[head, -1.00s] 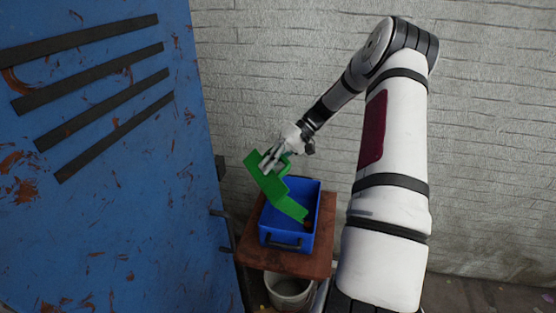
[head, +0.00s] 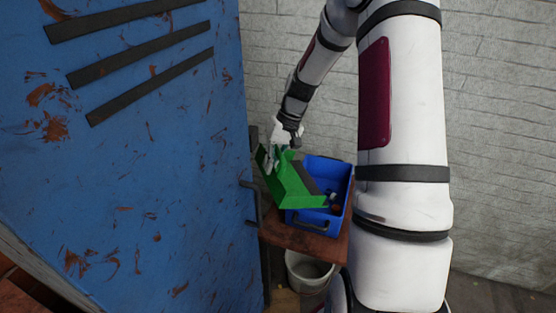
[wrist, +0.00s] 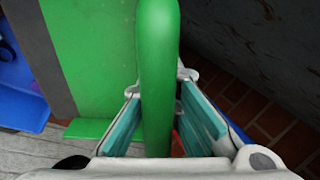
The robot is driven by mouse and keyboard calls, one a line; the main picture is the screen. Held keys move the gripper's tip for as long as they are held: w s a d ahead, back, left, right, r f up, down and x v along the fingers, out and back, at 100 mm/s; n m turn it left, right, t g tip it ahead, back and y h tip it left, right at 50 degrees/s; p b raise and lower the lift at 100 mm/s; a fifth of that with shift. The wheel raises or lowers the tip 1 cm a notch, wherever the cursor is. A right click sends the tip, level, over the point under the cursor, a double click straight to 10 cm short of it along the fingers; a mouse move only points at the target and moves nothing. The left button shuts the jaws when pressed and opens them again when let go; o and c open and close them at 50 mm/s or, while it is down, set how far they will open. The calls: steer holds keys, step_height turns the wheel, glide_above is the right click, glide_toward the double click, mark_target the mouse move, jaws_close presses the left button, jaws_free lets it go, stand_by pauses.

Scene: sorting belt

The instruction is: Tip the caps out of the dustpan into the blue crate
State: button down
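The green dustpan (head: 290,186) is held tilted, its dark-striped mouth end lower and over the left part of the blue crate (head: 343,172). My gripper (head: 271,160) is shut on the dustpan's handle at the upper left. In the wrist view the green handle (wrist: 157,75) stands between the two teal finger pads, and the pan's grey strip (wrist: 45,60) lies to the left. A few small caps (head: 335,207), brownish and pale, show inside the crate beside the pan's edge. I cannot tell whether any caps are still in the pan.
The crate stands on a small brown table (head: 305,241) against a pale brick wall. A tall blue scratched metal panel (head: 150,160) with a handle stands close on the left of the dustpan. A white bucket (head: 308,272) is below the table.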

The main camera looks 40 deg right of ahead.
steer(key=shift+w+a+f+h+b, duration=0.3)
steer(key=shift+a+f+h+b, duration=0.3)
steer(key=shift+a+f+b, duration=0.2)
steer(key=shift+a+r+g+h+p, duration=0.15)
steer(key=shift+r+g+h+p, duration=0.15)
steer(key=shift+r+h+p, duration=0.55)
steer(key=shift+a+r+g+h+p, duration=0.25)
steer(key=shift+r+h, duration=0.2)
steer(key=shift+r, duration=0.85)
steer(key=shift+d, duration=0.1)
